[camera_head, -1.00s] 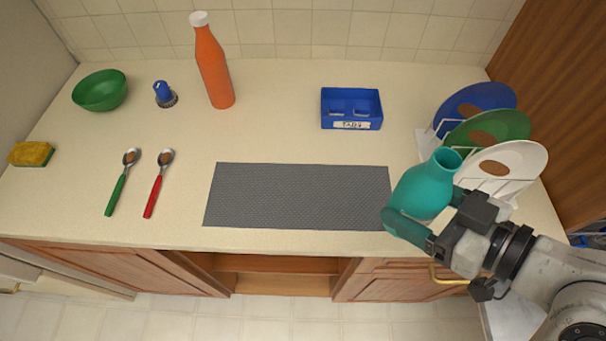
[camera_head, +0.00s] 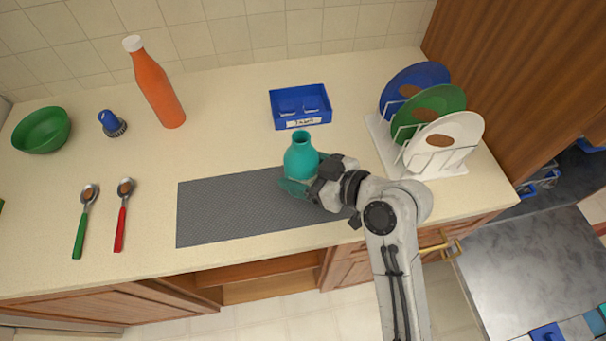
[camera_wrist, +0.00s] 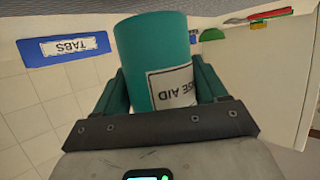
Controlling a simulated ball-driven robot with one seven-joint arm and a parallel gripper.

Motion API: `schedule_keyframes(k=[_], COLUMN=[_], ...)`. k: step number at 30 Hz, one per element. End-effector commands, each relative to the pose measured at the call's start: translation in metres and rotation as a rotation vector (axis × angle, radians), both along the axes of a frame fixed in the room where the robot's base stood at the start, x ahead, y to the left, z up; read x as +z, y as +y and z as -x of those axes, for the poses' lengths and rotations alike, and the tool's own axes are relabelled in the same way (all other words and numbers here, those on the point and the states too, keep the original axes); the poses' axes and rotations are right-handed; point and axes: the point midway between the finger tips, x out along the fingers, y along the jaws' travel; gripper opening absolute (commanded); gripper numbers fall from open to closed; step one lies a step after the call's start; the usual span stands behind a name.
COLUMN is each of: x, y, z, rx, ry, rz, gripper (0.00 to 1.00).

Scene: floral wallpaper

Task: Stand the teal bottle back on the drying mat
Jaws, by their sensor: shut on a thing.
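The teal bottle (camera_head: 300,160) is upright, its open neck up, over the right part of the grey drying mat (camera_head: 225,210). My gripper (camera_head: 303,180) is shut on the bottle's body from the right front. In the wrist view, the bottle (camera_wrist: 153,55) stands between both fingers of my gripper (camera_wrist: 160,85), with part of a white label showing "SE AID" upside down. The mat (camera_wrist: 70,13) shows as a grey strip beyond the bottle's base. I cannot tell whether the base touches the mat.
A blue tabs box (camera_head: 300,107) stands behind the mat. A rack (camera_head: 440,165) with blue, green and white plates is at right. An orange bottle (camera_head: 158,90), blue-handled brush (camera_head: 111,124), green bowl (camera_head: 42,132) and two spoons (camera_head: 122,215) are left. The mat's left part is clear.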

Motion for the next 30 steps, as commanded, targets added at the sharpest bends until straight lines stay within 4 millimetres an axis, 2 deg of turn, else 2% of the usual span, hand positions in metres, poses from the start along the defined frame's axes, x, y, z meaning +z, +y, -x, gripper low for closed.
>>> schedule_keyframes(k=[6,18,19,26,30], x=[-0.024,-0.03,-0.029,-0.029,-0.029], y=[-0.001,-0.001,-0.001,-0.001,-0.001], z=[0.001,0.001,0.001,0.001,0.001], rx=[-0.002,-0.002,-0.001,-0.001,-0.001], ry=[0.005,0.002,0.003,0.003,0.003], rz=[0.0,0.0,0.0,0.0,0.0], gripper=[0.15,0.15,0.75,0.97,0.97])
